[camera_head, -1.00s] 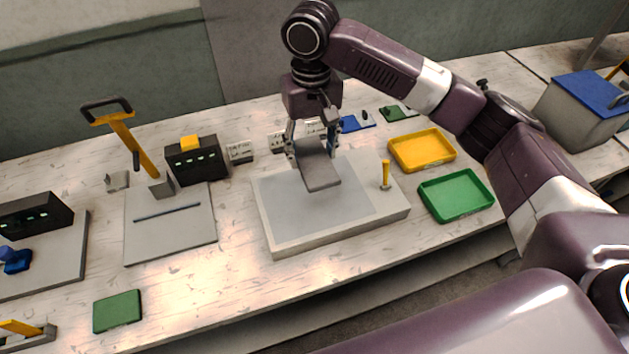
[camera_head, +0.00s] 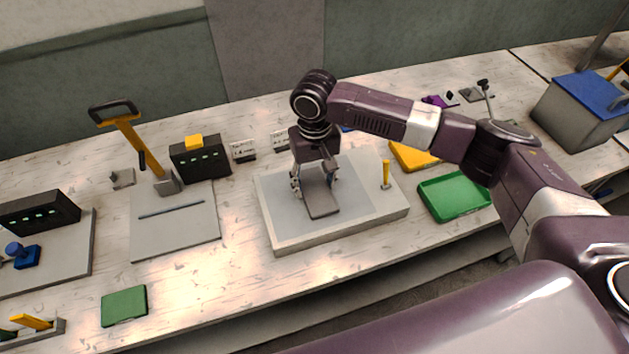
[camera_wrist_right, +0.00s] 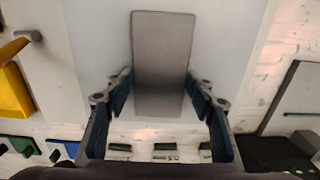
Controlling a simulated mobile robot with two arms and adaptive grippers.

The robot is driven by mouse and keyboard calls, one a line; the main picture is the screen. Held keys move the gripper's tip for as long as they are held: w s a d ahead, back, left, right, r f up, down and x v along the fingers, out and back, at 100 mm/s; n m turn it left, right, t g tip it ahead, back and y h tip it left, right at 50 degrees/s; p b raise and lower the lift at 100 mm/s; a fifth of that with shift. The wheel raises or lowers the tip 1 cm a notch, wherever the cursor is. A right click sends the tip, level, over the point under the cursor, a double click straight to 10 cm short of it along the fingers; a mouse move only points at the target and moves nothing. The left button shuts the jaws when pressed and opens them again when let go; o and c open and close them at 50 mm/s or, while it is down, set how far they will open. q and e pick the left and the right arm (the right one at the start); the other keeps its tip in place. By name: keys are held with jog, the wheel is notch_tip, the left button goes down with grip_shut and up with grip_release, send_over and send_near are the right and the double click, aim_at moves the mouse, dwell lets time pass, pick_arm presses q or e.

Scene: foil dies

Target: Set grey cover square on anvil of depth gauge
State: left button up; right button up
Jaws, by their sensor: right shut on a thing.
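The grey cover (camera_head: 322,205) is a flat dark-grey rectangle. My right gripper (camera_head: 314,186) is shut on its sides near its rear end. The cover is over the pale, thick slab with a light-grey top panel (camera_head: 277,222), which looks like the anvil of the depth gauge. Whether the cover touches the panel or hangs just above it, I cannot tell. In the right wrist view the cover (camera_wrist_right: 163,55) sits between the two blue-padded fingers and looks nearly straight. My left gripper is not in view.
A yellow-topped post (camera_head: 386,174) stands at the slab's right side. Right of it are a yellow tray (camera_head: 410,158) and a green tray (camera_head: 455,196). Left is a grey plate with a yellow lever (camera_head: 125,130). A green block (camera_head: 124,306) lies front left.

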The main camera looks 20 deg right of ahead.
jog(key=o, duration=1.2)
jog(key=shift+f, duration=0.1)
jog(key=shift+c, duration=0.2)
